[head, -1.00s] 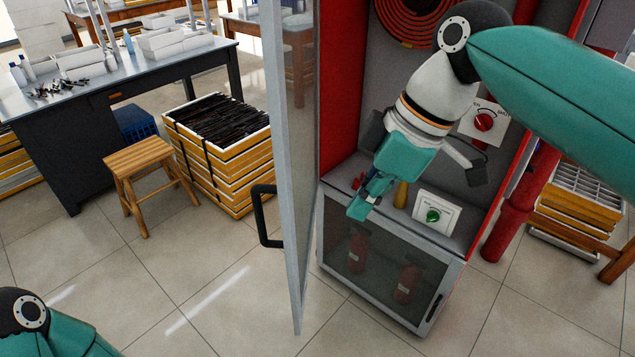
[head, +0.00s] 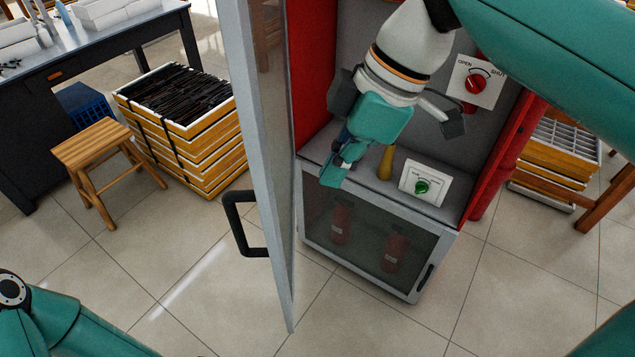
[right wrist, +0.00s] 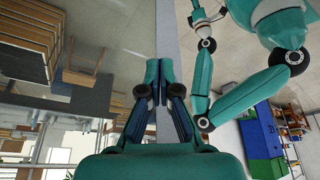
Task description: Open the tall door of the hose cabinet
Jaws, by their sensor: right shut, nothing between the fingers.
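The tall door (head: 262,150) of the hose cabinet is a glass panel in a light grey frame with a black bar handle (head: 241,224). It stands swung out from the red cabinet (head: 312,80), seen nearly edge-on, and the cabinet front is exposed. My right gripper (head: 334,174) is shut and empty, on the inner side of the door, in front of the cabinet's shelf. A gap to the door shows in the head view; contact cannot be told. In the right wrist view the shut fingertips (right wrist: 160,78) point at the grey door frame (right wrist: 165,35). My left gripper is out of view.
Inside the cabinet are a red rotary switch (head: 476,84), a green knob panel (head: 424,185) and a yellow handle (head: 386,163). A lower glazed compartment (head: 365,240) holds red extinguishers. A stool (head: 92,145) and stacked crates (head: 185,125) stand left; floor before the door is clear.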

